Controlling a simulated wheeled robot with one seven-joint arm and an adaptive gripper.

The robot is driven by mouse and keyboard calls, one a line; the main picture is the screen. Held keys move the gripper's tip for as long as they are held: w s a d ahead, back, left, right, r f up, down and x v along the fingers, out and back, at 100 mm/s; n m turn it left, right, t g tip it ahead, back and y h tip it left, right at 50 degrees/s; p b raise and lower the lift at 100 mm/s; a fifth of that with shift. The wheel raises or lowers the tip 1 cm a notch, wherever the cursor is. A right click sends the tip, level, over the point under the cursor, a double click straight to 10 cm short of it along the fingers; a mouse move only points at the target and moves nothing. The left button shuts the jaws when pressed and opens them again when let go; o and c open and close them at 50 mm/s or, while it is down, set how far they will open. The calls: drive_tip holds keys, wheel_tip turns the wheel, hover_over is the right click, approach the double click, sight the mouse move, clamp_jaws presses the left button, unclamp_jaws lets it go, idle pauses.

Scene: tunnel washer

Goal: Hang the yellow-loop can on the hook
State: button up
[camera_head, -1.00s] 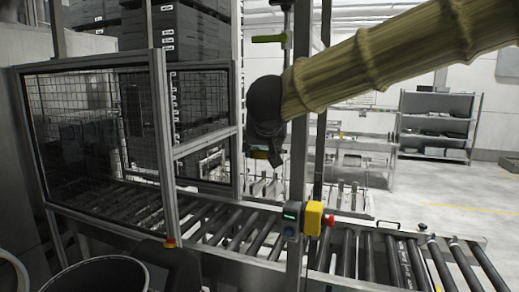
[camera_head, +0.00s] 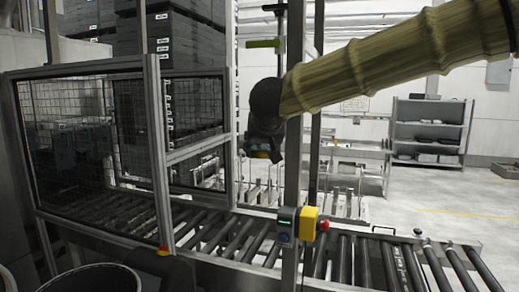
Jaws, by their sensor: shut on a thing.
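My arm in a beige ribbed sleeve comes in from the upper right and ends in a dark wrist. My gripper (camera_head: 262,148) points down in front of the conveyor frame, left of a grey upright post. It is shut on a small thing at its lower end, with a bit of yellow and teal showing. I take this for the yellow-loop can, but its shape and loop are mostly hidden by the dark gripper. I cannot make out the hook for certain. A green bar (camera_head: 263,43) sticks out left from a dark bracket above my wrist.
A roller conveyor (camera_head: 385,262) runs across below. A mesh-panelled guard (camera_head: 158,160) stands at left, with stacked dark crates (camera_head: 185,45) behind. A yellow switch box (camera_head: 308,222) with a red button is on the post. Open floor and shelving (camera_head: 429,130) lie at right.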

drive_tip(key=shift+w+d+f+b, duration=0.1)
drive_tip(key=shift+w+d+b, duration=0.15)
drive_tip(key=shift+w, duration=0.5)
drive_tip(key=shift+w+d+f+b, duration=0.1)
drive_tip(key=shift+w+d+b, duration=0.1)
drive_tip(key=shift+w, duration=0.5)
drive_tip(key=shift+w+d+f+p, duration=0.15)
drive_tip(key=shift+w+f+p, duration=0.3)
drive_tip(key=shift+p, duration=0.55)
drive_tip(key=shift+f, duration=0.1)
drive_tip(key=o, duration=1.1)
